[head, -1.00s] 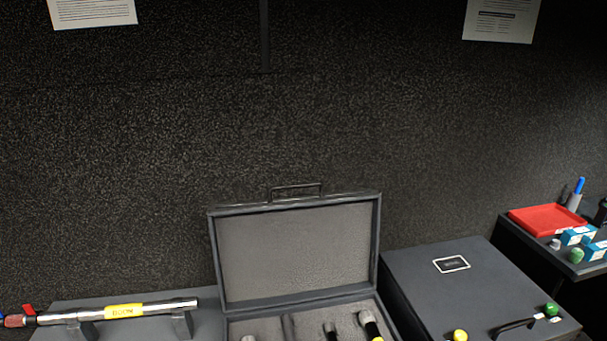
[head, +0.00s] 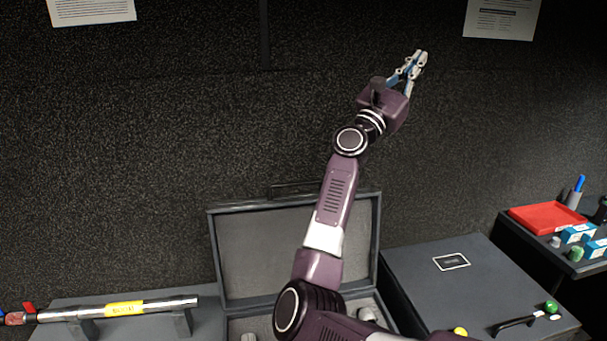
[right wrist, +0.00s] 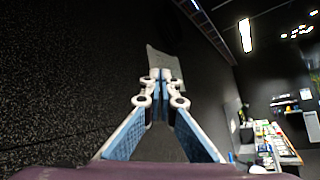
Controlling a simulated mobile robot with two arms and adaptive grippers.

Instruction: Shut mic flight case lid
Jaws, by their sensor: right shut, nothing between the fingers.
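The mic flight case is the grey case in the head view; its lid (head: 240,250) stands open, upright against the dark wall, with a handle on its top edge. Its padded base (head: 240,327) holds microphones, now mostly hidden behind my right arm. My right gripper (head: 420,56) is raised high above and to the right of the lid, shut and empty, apart from the case. It also shows in the right wrist view (right wrist: 161,76) with its fingertips together. My left gripper is not in view.
A closed dark case (head: 440,285) with a handle stands right of the flight case. A chrome tube with a yellow label (head: 125,309) rests on supports at left. A red tray (head: 546,219) and small boxes sit on the right-hand surface. The wall is close behind.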

